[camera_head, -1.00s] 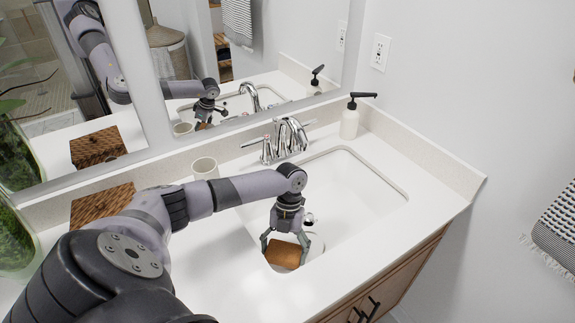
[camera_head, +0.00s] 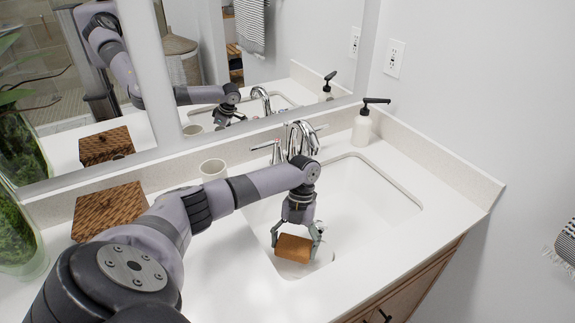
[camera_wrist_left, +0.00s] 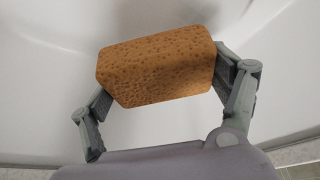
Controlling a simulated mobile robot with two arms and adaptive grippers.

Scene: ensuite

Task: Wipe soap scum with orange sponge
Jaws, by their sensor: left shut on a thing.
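The orange sponge (camera_head: 293,248) is a brown-orange block held between the fingers of my left gripper (camera_head: 296,238). The sponge (camera_wrist_left: 157,68) fills the middle of the left wrist view, with the left gripper's fingers (camera_wrist_left: 165,92) pressed on its two ends. The gripper points down into the white sink basin (camera_head: 350,205), at its near left part. I cannot tell whether the sponge touches the basin. No soap scum can be made out on the white surface. My right gripper is not in view.
The chrome faucet (camera_head: 300,140) stands behind the basin, close to my left wrist. A cup (camera_head: 213,170), a woven box (camera_head: 108,209) and a soap dispenser (camera_head: 363,124) stand on the counter. A mirror (camera_head: 270,60) runs along the back. The counter's right side is clear.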

